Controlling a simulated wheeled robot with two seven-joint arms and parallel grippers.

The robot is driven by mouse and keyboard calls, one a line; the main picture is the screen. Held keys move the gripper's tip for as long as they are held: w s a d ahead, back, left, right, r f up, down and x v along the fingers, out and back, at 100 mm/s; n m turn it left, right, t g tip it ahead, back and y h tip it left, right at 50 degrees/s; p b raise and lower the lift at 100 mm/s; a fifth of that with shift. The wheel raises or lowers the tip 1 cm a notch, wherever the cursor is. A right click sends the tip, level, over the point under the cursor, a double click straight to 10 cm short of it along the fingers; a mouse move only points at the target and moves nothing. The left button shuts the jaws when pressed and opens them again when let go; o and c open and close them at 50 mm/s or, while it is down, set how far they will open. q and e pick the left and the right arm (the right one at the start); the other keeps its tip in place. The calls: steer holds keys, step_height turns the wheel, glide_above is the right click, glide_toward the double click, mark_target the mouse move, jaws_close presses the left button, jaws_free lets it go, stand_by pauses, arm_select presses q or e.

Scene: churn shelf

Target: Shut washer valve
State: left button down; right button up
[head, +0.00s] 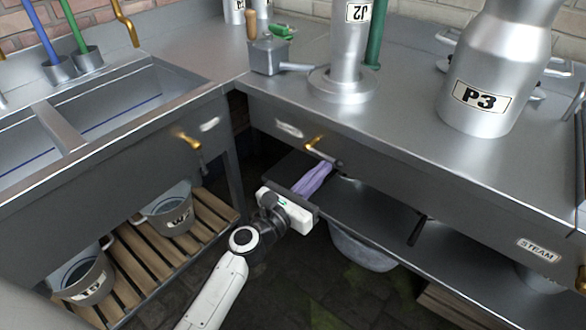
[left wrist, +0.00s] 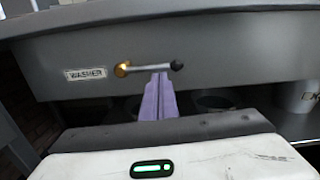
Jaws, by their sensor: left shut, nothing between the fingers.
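The washer valve (head: 315,143) is on the dark front panel under the right-hand counter. It has a brass pivot and a lever ending in a dark knob. In the left wrist view the valve lever (left wrist: 150,66) lies about level, knob to the right, beside a WASHER label (left wrist: 86,74). My left gripper (head: 326,165) is shut and empty, its purple fingers pointing at the lever. In the left wrist view the fingertips (left wrist: 160,75) appear just under the lever, near the knob; I cannot tell whether they touch it. My right gripper is not in view.
Another brass valve (head: 190,140) is on the sink front. A shelf (head: 370,215) runs below the panel, close to my left gripper. Buckets (head: 170,212) stand on a slatted rack at left. A P3 churn (head: 490,80) and a small pot (head: 270,56) stand on the counter.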

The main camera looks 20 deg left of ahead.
arm_select(q)
steer(key=shift+r, duration=0.1)
steer(key=s+a+f+b, duration=0.3)
steer(key=s+f+b, duration=0.1)
steer(key=s, duration=0.6)
steer(key=shift+s+f, duration=0.2)
steer(key=shift+f, duration=0.05)
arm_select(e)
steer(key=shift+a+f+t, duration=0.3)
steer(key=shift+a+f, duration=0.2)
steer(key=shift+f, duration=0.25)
arm_select(q)
steer(key=shift+d, duration=0.1)
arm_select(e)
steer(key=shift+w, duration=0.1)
